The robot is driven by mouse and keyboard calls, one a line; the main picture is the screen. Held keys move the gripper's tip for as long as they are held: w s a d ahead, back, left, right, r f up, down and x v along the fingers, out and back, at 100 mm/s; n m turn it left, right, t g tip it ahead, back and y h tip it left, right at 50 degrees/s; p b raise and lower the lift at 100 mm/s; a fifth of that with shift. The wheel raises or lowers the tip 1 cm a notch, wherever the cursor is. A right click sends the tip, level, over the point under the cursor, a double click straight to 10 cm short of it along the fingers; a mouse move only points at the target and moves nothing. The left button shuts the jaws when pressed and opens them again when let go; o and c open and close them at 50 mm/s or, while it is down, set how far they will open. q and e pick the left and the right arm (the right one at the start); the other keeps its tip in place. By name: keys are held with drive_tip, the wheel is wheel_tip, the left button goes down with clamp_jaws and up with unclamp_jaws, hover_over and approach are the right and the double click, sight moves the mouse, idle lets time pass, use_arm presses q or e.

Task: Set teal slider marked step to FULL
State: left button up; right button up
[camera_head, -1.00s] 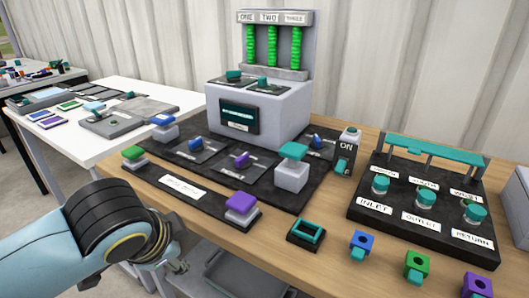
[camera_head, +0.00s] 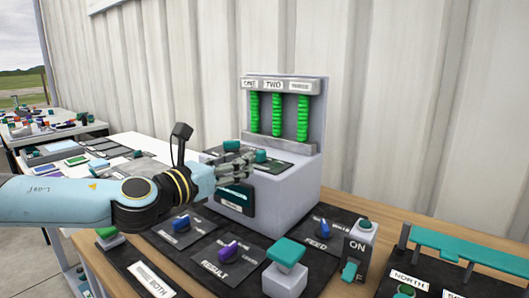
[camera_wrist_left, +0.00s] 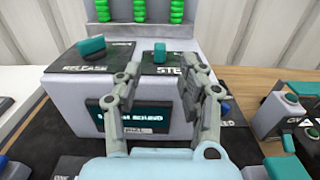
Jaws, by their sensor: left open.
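The teal STEP slider (camera_wrist_left: 160,52) sits on a dark plate on top of the grey machine box (camera_wrist_left: 62,108). Its label is partly hidden by my right-hand finger, and no FULL mark can be read. In the head view the teal slider (camera_head: 259,155) shows just beyond the fingers. My left gripper (camera_wrist_left: 160,70) is open and empty, its two fingers apart in front of the slider, which shows between and beyond the tips. In the head view my left gripper (camera_head: 238,164) is at the box's top front edge. My right gripper is not in view.
A teal RELEASE control (camera_wrist_left: 91,46) sits left of the slider. Green columns (camera_head: 277,115) stand behind. A display (camera_wrist_left: 128,116) is on the box front. Below are blue and purple knobs, a teal-topped block (camera_head: 287,251) and an ON switch (camera_head: 357,246).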

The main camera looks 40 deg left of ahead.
sight(259, 151)
use_arm(q)
drive_tip(key=w, duration=0.5)
drive_tip(key=shift+a, duration=0.3)
drive_tip(key=w, duration=0.3)
drive_tip(key=shift+w+a+p, duration=0.15)
drive_tip(key=shift+a+p, duration=0.05)
drive_tip(key=shift+p, duration=0.15)
drive_tip(key=shift+w, duration=0.4)
drive_tip(key=shift+c, duration=1.4)
clamp_jaws()
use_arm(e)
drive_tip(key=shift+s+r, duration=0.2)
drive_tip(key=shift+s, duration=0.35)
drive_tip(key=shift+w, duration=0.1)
